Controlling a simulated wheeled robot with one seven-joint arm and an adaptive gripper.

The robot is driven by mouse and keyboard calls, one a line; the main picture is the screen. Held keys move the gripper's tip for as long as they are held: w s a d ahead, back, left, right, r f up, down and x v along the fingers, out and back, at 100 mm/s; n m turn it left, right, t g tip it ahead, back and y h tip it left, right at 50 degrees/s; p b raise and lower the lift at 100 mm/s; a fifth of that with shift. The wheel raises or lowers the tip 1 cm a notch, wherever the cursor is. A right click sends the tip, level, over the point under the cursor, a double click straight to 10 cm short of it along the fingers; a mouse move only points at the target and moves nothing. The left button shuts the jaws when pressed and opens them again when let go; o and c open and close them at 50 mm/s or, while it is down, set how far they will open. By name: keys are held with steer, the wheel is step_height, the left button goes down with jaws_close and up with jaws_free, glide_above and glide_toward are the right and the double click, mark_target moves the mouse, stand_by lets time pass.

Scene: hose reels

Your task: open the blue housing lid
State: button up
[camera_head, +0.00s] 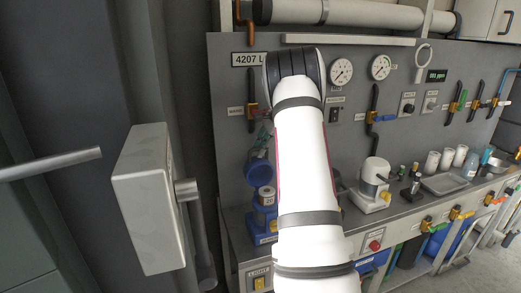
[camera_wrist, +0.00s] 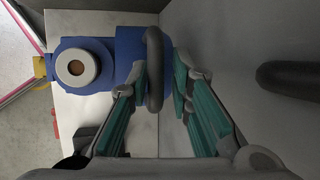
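The blue housing (camera_head: 266,222) stands on the bench left of my arm, with a white roll (camera_head: 266,196) showing in it. Its round blue lid (camera_head: 258,172) stands raised and tilted above the roll. In the wrist view the housing (camera_wrist: 68,50) is at upper left, around the pale roll (camera_wrist: 77,68) with its brown core. The lid (camera_wrist: 128,55) is edge-on, with a thick grey rounded bar (camera_wrist: 154,70) along it. My gripper (camera_wrist: 161,82) has its fingers apart on both sides of this bar; a gap shows on the right. My arm partly hides the gripper in the head view.
A grey wall panel with gauges (camera_head: 341,71) rises behind the bench. A white machine (camera_head: 372,185) stands right of my arm, with cups and a tray (camera_head: 445,183) farther right. A grey box with bars (camera_head: 150,198) is at left.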

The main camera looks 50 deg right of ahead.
steer(key=shift+r, duration=0.1)
steer(key=v, duration=1.1)
steer(key=shift+s+r, duration=0.25)
steer(key=shift+r, duration=0.05)
steer(key=shift+d, duration=0.2)
